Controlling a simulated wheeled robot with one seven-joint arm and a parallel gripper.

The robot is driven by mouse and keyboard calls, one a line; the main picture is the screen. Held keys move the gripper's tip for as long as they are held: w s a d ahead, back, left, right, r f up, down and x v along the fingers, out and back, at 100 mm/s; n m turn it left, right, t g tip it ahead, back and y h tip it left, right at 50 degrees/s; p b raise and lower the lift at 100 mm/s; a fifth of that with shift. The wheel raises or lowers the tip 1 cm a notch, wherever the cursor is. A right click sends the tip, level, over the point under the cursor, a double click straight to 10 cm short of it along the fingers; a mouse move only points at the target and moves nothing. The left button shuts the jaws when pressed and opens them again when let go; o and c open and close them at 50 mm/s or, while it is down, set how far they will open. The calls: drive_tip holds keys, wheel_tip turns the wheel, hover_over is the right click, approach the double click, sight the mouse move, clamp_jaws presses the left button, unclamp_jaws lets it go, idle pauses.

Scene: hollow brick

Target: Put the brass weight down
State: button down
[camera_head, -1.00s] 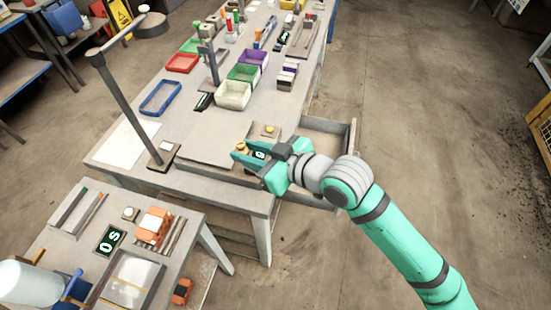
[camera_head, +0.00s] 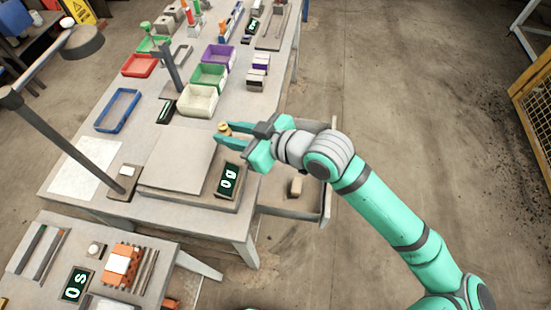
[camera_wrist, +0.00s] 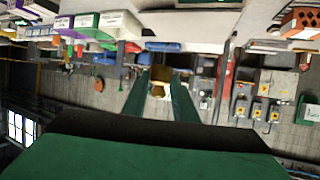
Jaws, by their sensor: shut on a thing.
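The brass weight (camera_head: 224,128) is a small gold-coloured piece at the tips of my gripper (camera_head: 226,134). My gripper is shut on it, and it also shows between the fingers in the wrist view (camera_wrist: 158,92). The scale has a flat grey plate (camera_head: 178,160) and a dark display (camera_head: 228,180) reading 0 g. I cannot tell the exact height of the weight above the bench.
An open drawer (camera_head: 322,190) with a small block inside juts out at the bench's right. A white bin (camera_head: 198,101) and a blue tray (camera_head: 118,110) stand behind the scale. A lamp post (camera_head: 70,140) rises at its left. The scale plate is bare.

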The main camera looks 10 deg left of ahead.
drive_tip(key=d+f+m+t+h, duration=0.35)
drive_tip(key=d+f, duration=0.45)
drive_tip(key=f, duration=0.3)
drive_tip(key=d+f+m+t+h, duration=0.3)
drive_tip(key=d+f+m+t, duration=0.15)
drive_tip(key=d+f, duration=0.45)
drive_tip(key=w+d+r+m+h, duration=0.3)
drive_tip(key=w+d+m+h, duration=0.2)
drive_tip(key=w+d, duration=0.4)
drive_tip(key=shift+t, duration=0.4)
drive_tip(key=w+a+f, duration=0.2)
drive_tip(key=w+f, duration=0.1)
drive_tip(key=w, duration=0.1)
drive_tip(key=w+a+f, duration=0.3)
drive_tip(key=w, duration=0.1)
drive_tip(key=w+a+f, duration=0.3)
drive_tip(key=w, duration=0.1)
drive_tip(key=shift+w+f, duration=0.2)
drive_tip(key=shift+w, duration=0.1)
wheel_tip(320, 180, down, 3)
drive_tip(key=shift+w, duration=0.15)
drive_tip(key=shift+f, duration=0.2)
